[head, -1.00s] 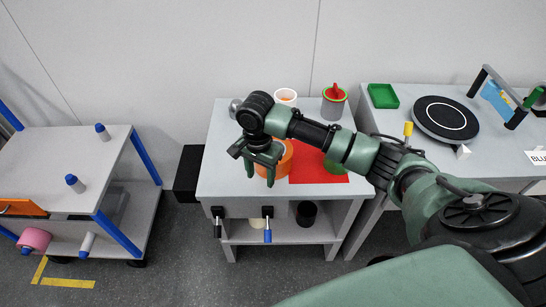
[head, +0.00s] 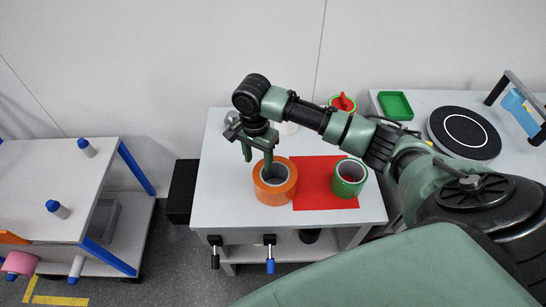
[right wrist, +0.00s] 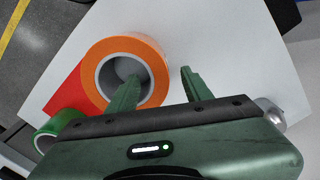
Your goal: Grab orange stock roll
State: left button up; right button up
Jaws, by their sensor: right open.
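The orange stock roll (head: 274,194) lies flat on the white table, its hole facing up, at the left edge of a red mat. It also shows in the right wrist view (right wrist: 152,52). My right gripper (head: 257,160) is open and empty, above and just behind the roll in the head view. In the right wrist view one finger (right wrist: 124,98) overlaps the roll's hole and the other finger (right wrist: 190,75) is over bare table outside the roll. I cannot tell the height of the fingertips. My left gripper is not in view.
A green roll (head: 349,178) stands on the red mat (head: 315,175). A container with a red item (head: 343,103) is behind my right arm. A second table at right holds a green tray (head: 395,105) and black turntable (head: 464,132). A blue-framed cart (head: 60,170) is at left.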

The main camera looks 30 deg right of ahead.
aim_at(260, 172)
jog(key=shift+w, duration=0.2)
jog(key=shift+d+f, duration=0.1)
jog(key=shift+f, duration=0.25)
jog(key=f, duration=0.6)
jog(key=shift+s+d+f+p, duration=0.1)
jog(key=shift+s+p, duration=0.1)
jog(key=shift+p, duration=0.1)
jog(key=shift+f, duration=0.3)
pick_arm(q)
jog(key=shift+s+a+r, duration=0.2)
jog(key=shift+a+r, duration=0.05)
pick_arm(e)
jog(key=shift+c, duration=0.9)
grip_shut()
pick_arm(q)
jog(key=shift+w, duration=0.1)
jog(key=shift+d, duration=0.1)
pick_arm(e)
jog(key=shift+r, duration=0.1)
